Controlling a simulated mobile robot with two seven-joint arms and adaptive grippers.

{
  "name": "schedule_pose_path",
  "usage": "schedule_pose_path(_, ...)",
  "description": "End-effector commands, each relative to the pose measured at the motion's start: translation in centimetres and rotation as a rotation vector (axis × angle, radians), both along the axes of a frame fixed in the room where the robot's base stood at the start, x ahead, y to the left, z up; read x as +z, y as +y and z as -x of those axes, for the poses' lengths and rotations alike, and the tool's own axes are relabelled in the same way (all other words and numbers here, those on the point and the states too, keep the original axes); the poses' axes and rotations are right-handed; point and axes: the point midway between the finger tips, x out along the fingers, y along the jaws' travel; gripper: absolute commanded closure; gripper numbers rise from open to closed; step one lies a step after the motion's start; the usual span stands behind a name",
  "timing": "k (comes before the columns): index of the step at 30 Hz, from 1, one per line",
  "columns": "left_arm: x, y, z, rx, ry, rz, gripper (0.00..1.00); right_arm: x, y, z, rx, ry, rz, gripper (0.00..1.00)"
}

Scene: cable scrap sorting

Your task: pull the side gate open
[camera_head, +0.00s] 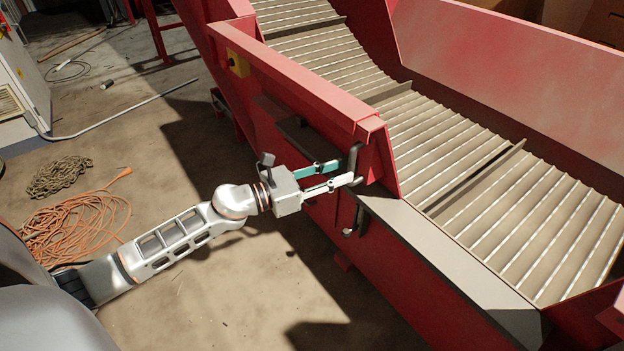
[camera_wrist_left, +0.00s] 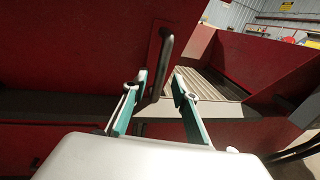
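The side gate (camera_head: 300,88) looks to be the red panel along the near side of the conveyor; it fills the upper left of the left wrist view (camera_wrist_left: 75,45). A black upright bar handle (camera_head: 354,160) sits near its right end and also shows in the left wrist view (camera_wrist_left: 164,58). My left gripper (camera_head: 347,173) is at the handle with its fingers apart. In the left wrist view its fingertips (camera_wrist_left: 160,82) stand on either side of the handle's lower part; I cannot tell whether they touch it. My right gripper is out of view.
The ribbed conveyor belt (camera_head: 480,170) lies behind the panel. Right of the panel, a grey sill (camera_head: 450,255) borders the belt with no wall above it. An orange cable coil (camera_head: 75,225) and a chain pile (camera_head: 58,177) lie on the floor at left.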

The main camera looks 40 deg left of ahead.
Motion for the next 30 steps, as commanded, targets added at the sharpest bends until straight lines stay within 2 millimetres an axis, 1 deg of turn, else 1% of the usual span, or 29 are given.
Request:
schedule_pose_path(1, -0.2, 0.5, 1.1, -0.001, 0.004, -0.001, 0.72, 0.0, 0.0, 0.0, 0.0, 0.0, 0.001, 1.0)
schedule_pose_path(6, -0.1, 2.1, 3.8, 0.0, 0.004, 0.0, 0.72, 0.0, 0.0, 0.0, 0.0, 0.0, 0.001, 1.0)
schedule_pose_path(9, -0.1, 2.8, 5.0, 0.0, 0.003, -0.001, 0.72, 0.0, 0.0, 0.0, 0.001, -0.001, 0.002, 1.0)
schedule_pose_path(13, -0.1, 3.5, 6.2, 0.001, 0.002, -0.001, 0.72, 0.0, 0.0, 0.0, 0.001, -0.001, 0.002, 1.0)
schedule_pose_path(19, 0.0, 3.8, 6.9, -0.001, 0.001, 0.0, 0.72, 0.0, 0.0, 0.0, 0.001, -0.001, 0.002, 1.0)
schedule_pose_path(30, 0.0, 3.8, 6.9, 0.0, 0.001, 0.0, 0.72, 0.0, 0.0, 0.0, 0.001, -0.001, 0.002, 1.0)
